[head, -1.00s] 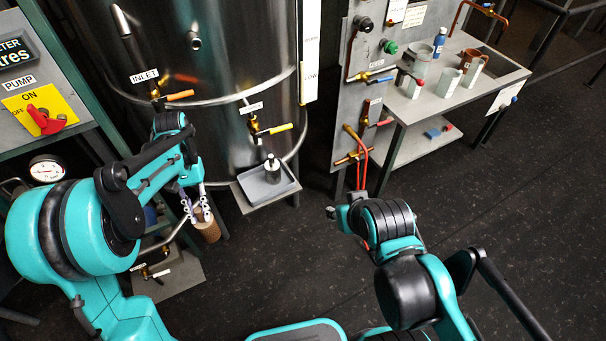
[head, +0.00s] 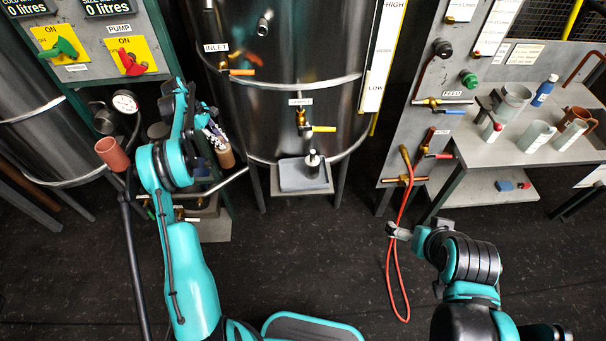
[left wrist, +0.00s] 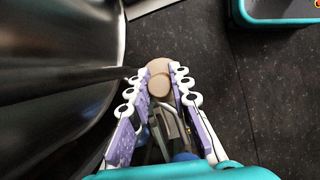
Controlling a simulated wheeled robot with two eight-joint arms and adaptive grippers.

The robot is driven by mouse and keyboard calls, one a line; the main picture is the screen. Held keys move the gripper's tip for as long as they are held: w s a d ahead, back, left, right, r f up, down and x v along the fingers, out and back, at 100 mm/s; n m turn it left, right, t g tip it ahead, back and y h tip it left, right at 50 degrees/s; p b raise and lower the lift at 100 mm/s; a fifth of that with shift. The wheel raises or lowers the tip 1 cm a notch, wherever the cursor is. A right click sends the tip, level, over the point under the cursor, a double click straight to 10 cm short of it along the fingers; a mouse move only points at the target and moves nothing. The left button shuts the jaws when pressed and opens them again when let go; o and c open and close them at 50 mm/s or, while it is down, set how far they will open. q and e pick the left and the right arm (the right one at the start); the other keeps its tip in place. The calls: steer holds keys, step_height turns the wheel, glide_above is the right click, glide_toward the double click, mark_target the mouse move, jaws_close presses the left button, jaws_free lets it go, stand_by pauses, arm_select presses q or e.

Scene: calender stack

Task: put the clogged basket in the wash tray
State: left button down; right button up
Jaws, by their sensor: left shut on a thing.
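My left gripper (head: 212,135) is at the left of the steel tank, its pale fingers pointing down and closed on a brown, rounded piece (head: 226,156), probably the clogged basket. In the left wrist view the tan piece (left wrist: 160,82) sits between the purple-and-white finger pads. Its lower part is hidden.
The steel tank (head: 290,90) fills the middle back. A bench (head: 500,150) with several cups stands at right. The red hose (head: 392,275) loops down near my right gripper.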

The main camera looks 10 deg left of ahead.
arm_select(q)
steer(key=shift+f, duration=0.3)
steer(key=w+d+f+b, duration=0.2)
steer(key=d+f+b, duration=0.1)
steer(key=d, duration=1)
steer(key=w+d+f+b, duration=0.2)
steer(key=d+f+b, duration=0.2)
steer(key=d, duration=0.8)
steer(key=shift+w+d+f+b, duration=0.2)
steer(key=shift+d+b, duration=0.2)
steer(key=shift+b, duration=0.5)
steer(key=shift+f, duration=0.15)
steer(key=c, duration=1.4)
jaws_free()
